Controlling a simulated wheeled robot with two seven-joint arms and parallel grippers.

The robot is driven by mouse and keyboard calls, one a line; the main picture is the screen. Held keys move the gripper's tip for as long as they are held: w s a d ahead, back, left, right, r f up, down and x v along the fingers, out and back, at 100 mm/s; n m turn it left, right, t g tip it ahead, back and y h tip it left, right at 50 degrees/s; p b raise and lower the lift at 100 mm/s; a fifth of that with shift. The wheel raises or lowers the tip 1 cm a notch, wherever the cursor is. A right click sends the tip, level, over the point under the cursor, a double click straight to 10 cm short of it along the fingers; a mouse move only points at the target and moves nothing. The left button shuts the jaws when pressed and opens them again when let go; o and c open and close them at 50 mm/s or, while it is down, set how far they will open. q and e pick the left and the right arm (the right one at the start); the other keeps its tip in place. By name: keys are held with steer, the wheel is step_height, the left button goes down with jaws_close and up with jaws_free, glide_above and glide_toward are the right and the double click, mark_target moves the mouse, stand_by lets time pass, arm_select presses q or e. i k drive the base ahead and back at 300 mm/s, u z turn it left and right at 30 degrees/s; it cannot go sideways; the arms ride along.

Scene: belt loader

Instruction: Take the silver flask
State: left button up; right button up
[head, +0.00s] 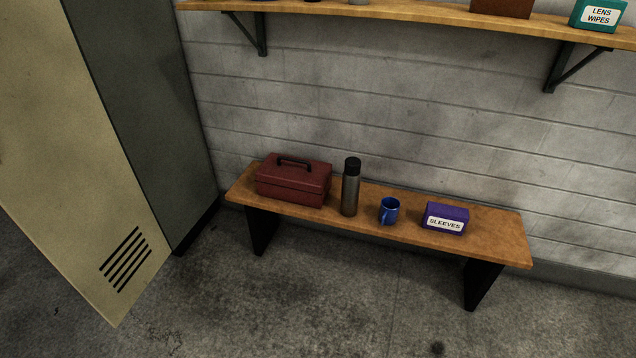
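The silver flask (350,194) stands upright on the wooden bench (490,224). It has a grey metal body and a black cap. It is between a red toolbox (292,184) on its left and a blue mug (389,211) on its right. The toolbox is very close to the flask, and I cannot tell whether they touch. Neither of my grippers shows in the head view.
A purple box labelled SLEEVES (445,218) sits right of the mug. Above, a wall shelf (400,10) holds a teal LENS WIPES box (598,14) and a brown object (501,6). An open locker door (70,150) stands at left. The floor before the bench is clear.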

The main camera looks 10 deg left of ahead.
mark_target(351, 174)
steer(key=u, duration=0.85)
steer(key=i, duration=2)
steer(key=z, duration=0.75)
